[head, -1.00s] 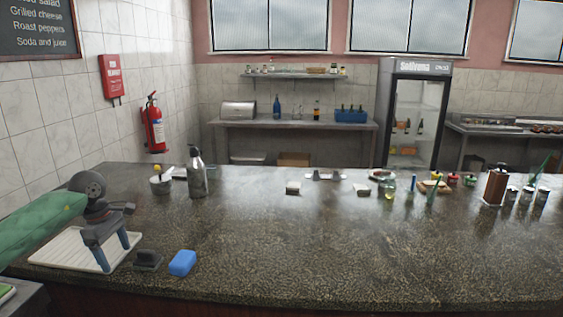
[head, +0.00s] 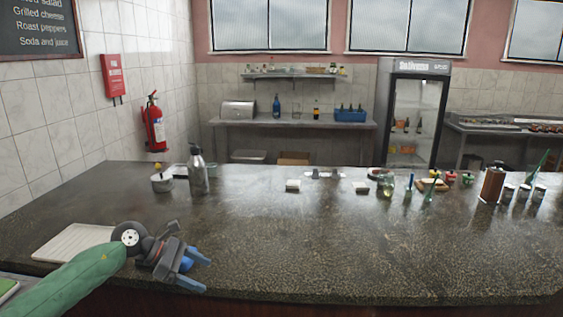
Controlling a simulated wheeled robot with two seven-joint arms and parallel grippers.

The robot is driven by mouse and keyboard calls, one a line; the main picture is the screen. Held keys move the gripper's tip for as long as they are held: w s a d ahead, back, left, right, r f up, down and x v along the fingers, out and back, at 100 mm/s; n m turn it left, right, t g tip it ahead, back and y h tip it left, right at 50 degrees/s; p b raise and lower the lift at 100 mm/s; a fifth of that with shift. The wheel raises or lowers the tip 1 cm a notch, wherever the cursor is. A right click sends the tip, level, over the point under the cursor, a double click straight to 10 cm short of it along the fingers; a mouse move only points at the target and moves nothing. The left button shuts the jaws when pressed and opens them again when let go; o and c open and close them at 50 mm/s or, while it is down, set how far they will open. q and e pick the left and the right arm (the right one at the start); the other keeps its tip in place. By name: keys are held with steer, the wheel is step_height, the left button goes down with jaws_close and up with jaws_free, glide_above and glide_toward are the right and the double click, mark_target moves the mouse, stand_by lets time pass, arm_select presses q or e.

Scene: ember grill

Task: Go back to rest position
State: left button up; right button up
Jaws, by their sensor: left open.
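My left gripper (head: 203,274) is at the lower left of the head view, over the front of the dark counter (head: 350,240). Its two blue fingers are apart, pointing right, with nothing between them that I can see. The dark object seen beside the block earlier is hidden now. My right gripper is not in view.
A white ribbed board (head: 75,243) lies at the counter's left end. A metal bottle (head: 198,172) and small pot (head: 162,182) stand behind. Several small items and a brown grinder (head: 492,184) stand at the right. The counter's middle front is clear.

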arm_select(q)
steer(key=s+d+r+n+t+h, duration=0.35)
steer(key=d+n+t+h, duration=0.25)
steer(key=d+n+h, duration=0.35)
steer(key=s+a+f+n+t+y, duration=0.4)
steer(key=f+n+y, duration=0.6)
steer(key=n, duration=0.7)
steer(key=s+a+f+n+t+y, duration=0.3)
steer(key=s+a+f+n+y, duration=0.35)
steer(key=n+y, duration=0.8)
steer(key=s+f+n+g+h, duration=0.1)
steer(key=s+f+n+g, duration=0.25)
steer(key=s, duration=0.35)
steer(key=s+d+f+n+g+h, duration=0.1)
steer(key=s+f+n+g+h, duration=0.15)
steer(key=s+f+g, duration=0.4)
steer(key=s+f+n+g+h, duration=0.1)
steer(key=s+f+n, duration=0.25)
steer(key=s, duration=0.55)
steer(key=s+d+f+g, duration=0.1)
steer(key=d+f, duration=0.1)
steer(key=f, duration=1.2)
steer(key=s+d+f+g, duration=0.1)
steer(key=d+f, duration=0.2)
steer(key=f, duration=1.1)
steer(key=shift+s+d, duration=0.25)
steer(key=shift+s, duration=0.05)
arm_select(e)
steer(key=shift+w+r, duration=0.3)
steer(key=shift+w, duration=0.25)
